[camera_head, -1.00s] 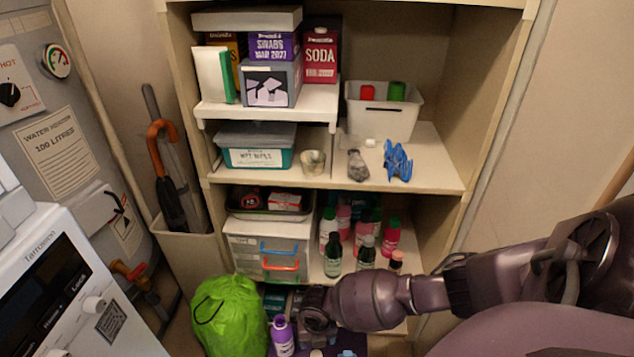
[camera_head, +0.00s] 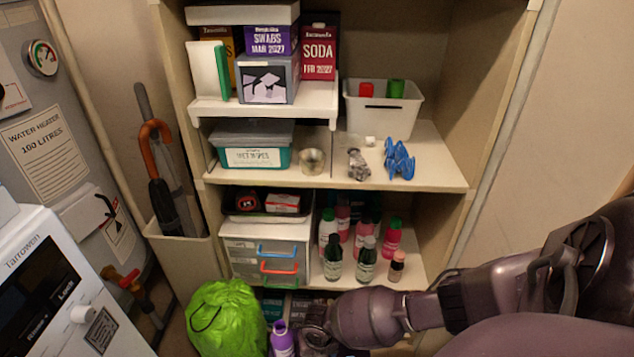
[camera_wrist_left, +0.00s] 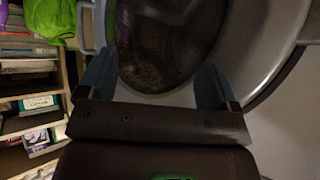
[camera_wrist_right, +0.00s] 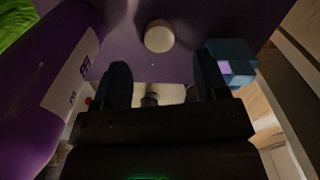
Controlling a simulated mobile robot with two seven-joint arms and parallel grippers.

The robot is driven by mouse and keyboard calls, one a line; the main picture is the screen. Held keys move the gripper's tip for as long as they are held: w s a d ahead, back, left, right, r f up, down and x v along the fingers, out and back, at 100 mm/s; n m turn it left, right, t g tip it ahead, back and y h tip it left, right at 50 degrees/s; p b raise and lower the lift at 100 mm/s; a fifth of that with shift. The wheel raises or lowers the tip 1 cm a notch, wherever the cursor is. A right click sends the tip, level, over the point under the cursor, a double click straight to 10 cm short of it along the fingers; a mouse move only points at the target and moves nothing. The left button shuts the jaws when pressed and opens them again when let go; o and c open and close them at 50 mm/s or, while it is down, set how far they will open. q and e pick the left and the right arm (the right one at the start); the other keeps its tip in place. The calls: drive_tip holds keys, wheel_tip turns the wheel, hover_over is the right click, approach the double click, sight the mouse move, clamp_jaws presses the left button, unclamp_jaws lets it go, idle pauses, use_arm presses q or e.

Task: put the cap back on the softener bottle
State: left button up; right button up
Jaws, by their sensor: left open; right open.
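A purple bottle with a pale label (camera_head: 282,341) stands at the bottom edge of the head view, beside my right gripper. It fills the left of the right wrist view (camera_wrist_right: 42,85), where its top is out of frame. A round white cap-like piece (camera_wrist_right: 158,36) lies on a purple surface, ahead of my right gripper (camera_wrist_right: 166,78). The right gripper's fingers are apart with nothing held between them. My left gripper (camera_wrist_left: 155,80) is open and empty, facing a round washer door; it is not in the head view.
A green bag (camera_head: 226,320) sits left of the bottle. The shelf unit (camera_head: 330,182) behind holds boxes, a white bin (camera_head: 383,110) and several small bottles (camera_head: 365,258). A white appliance (camera_head: 55,290) stands at left. A blue block-like object (camera_wrist_right: 230,62) is near the right gripper's finger.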

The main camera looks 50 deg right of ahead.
drive_tip(key=shift+s+f+b, duration=0.1)
drive_tip(key=shift+f+b, duration=0.9)
drive_tip(key=shift+f, duration=1.7)
drive_tip(key=shift+w+r, duration=0.1)
drive_tip(key=shift+w, duration=0.15)
drive_tip(key=c, duration=1)
drive_tip(key=r, duration=0.1)
drive_tip(key=r+p, duration=0.1)
drive_tip(key=r, duration=0.2)
drive_tip(key=shift+w+d+r+p, duration=0.1)
drive_tip(key=shift+w+r+p, duration=0.15)
drive_tip(key=shift+w+p, duration=0.1)
wheel_tip(320, 180, up, 4)
drive_tip(key=shift+s+r+p, duration=0.1)
drive_tip(key=shift+s+p, duration=0.05)
drive_tip(key=shift+p, duration=0.6)
use_arm(q)
drive_tip(key=shift+s+a+f, duration=0.2)
drive_tip(key=shift+s+a, duration=0.05)
drive_tip(key=shift+s, duration=0.3)
use_arm(e)
drive_tip(key=shift+s+r, duration=0.25)
drive_tip(key=shift+r, duration=0.4)
